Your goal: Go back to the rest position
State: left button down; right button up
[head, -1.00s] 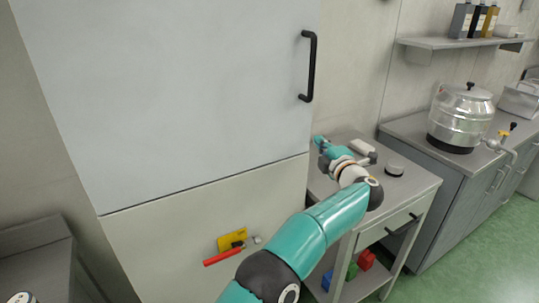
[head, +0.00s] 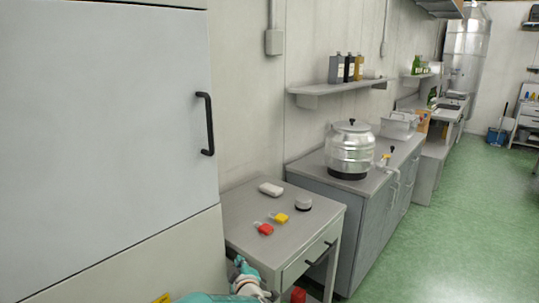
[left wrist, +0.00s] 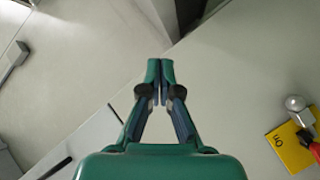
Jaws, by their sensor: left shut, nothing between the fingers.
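My left gripper (head: 240,264) is low in the head view, at the front edge of the small side table. In the left wrist view the left gripper (left wrist: 160,68) has its two green fingertips together with nothing between them. A pale panel fills the right of that view behind the fingers, with a yellow plate (left wrist: 290,149) and a red handle (left wrist: 314,150) at its right edge. My right gripper is in neither view.
A tall cabinet (head: 110,120) stands left. A steel vessel (head: 350,150) stands on the counter beyond. Green floor (head: 440,240) is clear at right.

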pick_arm(q)
jog(key=s+a+f+m+g+h, duration=0.3)
jog(key=s+f+m+g+h, duration=0.3)
jog(key=s+f, duration=1.3)
jog(key=s+f+m+g, duration=0.2)
jog(key=s+g, duration=0.2)
jog(key=s, duration=0.9)
jog(key=s+f+m+g+h, duration=0.1)
jog(key=s+f+m+g, duration=0.2)
jog(key=s, duration=1)
jog(key=shift+s+g+h, duration=0.3)
jog(key=shift+s+g, duration=0.1)
jog(key=shift+g, duration=0.2)
jog(key=shift+a, duration=0.2)
